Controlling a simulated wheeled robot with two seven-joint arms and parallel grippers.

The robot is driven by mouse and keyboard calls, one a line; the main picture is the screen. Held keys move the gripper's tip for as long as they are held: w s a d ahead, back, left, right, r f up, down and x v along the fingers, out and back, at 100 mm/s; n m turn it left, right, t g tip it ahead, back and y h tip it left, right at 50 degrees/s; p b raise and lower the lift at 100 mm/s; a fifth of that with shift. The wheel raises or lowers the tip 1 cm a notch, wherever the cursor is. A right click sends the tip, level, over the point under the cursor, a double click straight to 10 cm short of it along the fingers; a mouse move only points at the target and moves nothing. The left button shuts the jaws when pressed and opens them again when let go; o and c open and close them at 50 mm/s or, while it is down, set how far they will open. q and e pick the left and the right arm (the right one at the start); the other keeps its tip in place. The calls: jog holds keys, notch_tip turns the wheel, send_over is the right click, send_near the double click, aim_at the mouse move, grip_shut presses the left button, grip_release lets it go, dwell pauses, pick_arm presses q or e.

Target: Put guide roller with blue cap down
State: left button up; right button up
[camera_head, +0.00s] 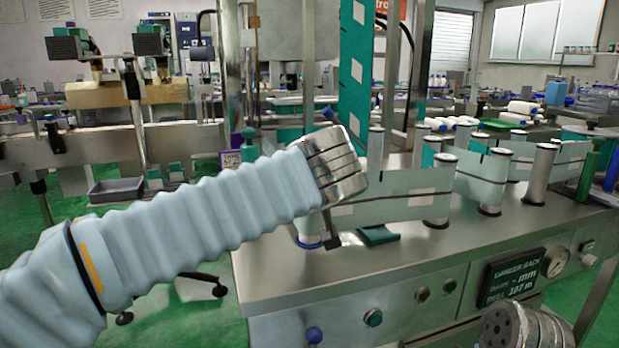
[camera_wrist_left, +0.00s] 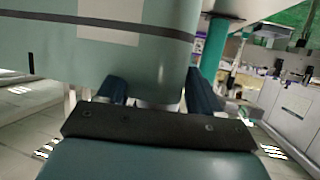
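A guide roller (camera_head: 308,228) stands at the near left of the steel machine top, with a blue ring at its foot. My left wrist and arm hide much of it, and I cannot make out its upper end. My left gripper (camera_head: 326,236) points down beside it, at the bend of the pale green web (camera_head: 390,208). In the left wrist view the fingers of my left gripper (camera_wrist_left: 157,92) are apart, with the web-covered roller side (camera_wrist_left: 150,75) between them. Whether they press on it cannot be told. My right gripper is not in view; only a metal wrist part shows at the lower right.
Several more rollers (camera_head: 440,190) carry the web to the right. A teal strip (camera_head: 355,75) hangs behind my left wrist. A dark display panel (camera_head: 513,273) and knobs line the machine's front. Bare steel top (camera_head: 400,262) lies in front of the rollers.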

pick_arm(q)
jog(key=shift+o, duration=0.2)
jog(key=shift+s+r, duration=0.1)
jog(key=shift+r, duration=0.15)
jog(key=v, duration=1.1)
jog(key=shift+s, duration=0.35)
dwell(0.6)
